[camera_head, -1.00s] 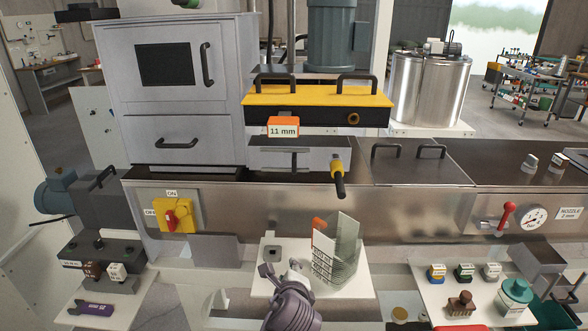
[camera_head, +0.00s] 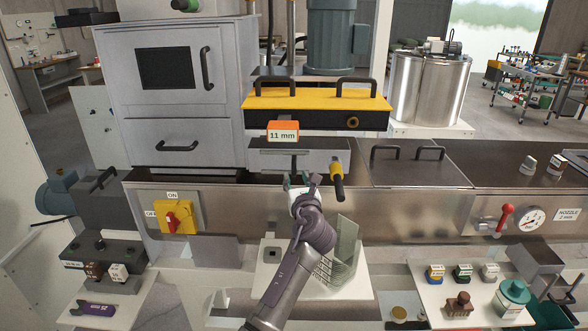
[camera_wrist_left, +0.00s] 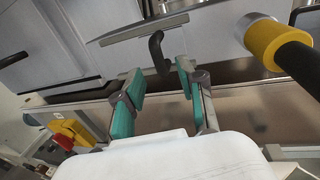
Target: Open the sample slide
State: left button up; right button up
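The sample slide (camera_head: 325,160) is a grey block front below the yellow-topped plate, in the middle of the head view. A dark handle (camera_head: 294,164) stands out from its front, and in the left wrist view the handle (camera_wrist_left: 157,50) shows black and upright. My left gripper (camera_head: 299,183) is just below and in front of the handle. In the left wrist view its teal-padded fingers (camera_wrist_left: 158,88) are apart with nothing between the pads, and the handle is ahead of the gap. I cannot tell whether they touch it. My right gripper is not in view.
A black lever with a yellow collar (camera_head: 337,182) hangs just right of the slide. An orange 11 mm block (camera_head: 283,131) sits above it. A red-yellow switch (camera_head: 176,217) is at left. A white tray (camera_head: 350,290) with upright plates stands below, partly behind my arm.

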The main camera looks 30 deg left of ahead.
aim_at(294, 172)
pick_arm(q)
jog(key=shift+x, duration=2.35)
grip_shut()
jog(key=shift+s, duration=0.1)
